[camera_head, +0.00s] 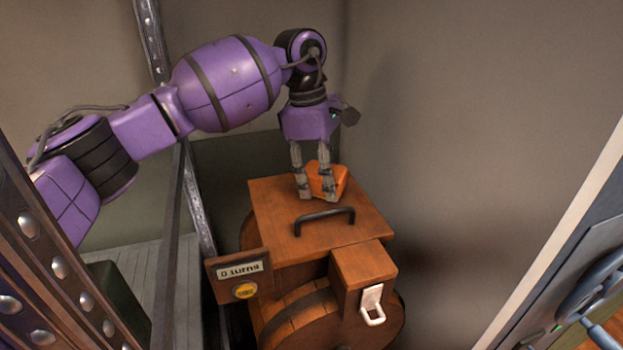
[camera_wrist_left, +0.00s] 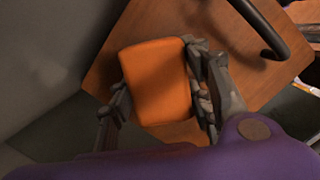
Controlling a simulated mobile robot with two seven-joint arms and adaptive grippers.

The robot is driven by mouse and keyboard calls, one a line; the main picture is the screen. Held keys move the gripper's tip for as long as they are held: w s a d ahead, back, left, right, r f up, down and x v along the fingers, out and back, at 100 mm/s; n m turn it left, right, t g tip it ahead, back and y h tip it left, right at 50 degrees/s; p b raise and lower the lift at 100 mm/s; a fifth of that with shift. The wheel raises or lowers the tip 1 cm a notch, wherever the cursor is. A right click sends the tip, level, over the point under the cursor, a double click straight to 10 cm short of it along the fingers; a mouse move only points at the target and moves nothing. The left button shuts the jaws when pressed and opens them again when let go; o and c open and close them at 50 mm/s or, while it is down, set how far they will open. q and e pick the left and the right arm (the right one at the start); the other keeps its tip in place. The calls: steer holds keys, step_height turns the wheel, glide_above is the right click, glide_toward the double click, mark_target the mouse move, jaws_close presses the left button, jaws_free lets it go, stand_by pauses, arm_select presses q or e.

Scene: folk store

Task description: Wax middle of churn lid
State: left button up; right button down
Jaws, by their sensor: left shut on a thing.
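The churn is a wooden barrel body (camera_head: 295,316) with a flat square brown lid (camera_head: 272,222) on top. A black handle (camera_head: 322,222) is fixed near the lid's front edge; it also shows at the upper right in the left wrist view (camera_wrist_left: 262,28). My left gripper (camera_head: 317,196) points down over the back part of the lid, behind the handle. It is shut on an orange block (camera_wrist_left: 157,80), which also shows beside the fingers in the head view (camera_head: 335,179). The block is at or just above the lid; I cannot tell if it touches. My right gripper is out of view.
A small sign (camera_head: 240,272) reading "0 turns" with a yellow button is on the churn's left side. A white latch (camera_head: 372,306) hangs at the front. Riveted metal posts (camera_head: 30,225) stand at left, a bare wall (camera_head: 480,130) at right.

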arm_select(q)
steer(key=shift+w+d, duration=0.25)
steer(key=shift+d, duration=0.3)
steer(key=shift+w+d+f, duration=0.15)
steer(key=shift+w+d, duration=0.25)
steer(key=shift+d, duration=0.25)
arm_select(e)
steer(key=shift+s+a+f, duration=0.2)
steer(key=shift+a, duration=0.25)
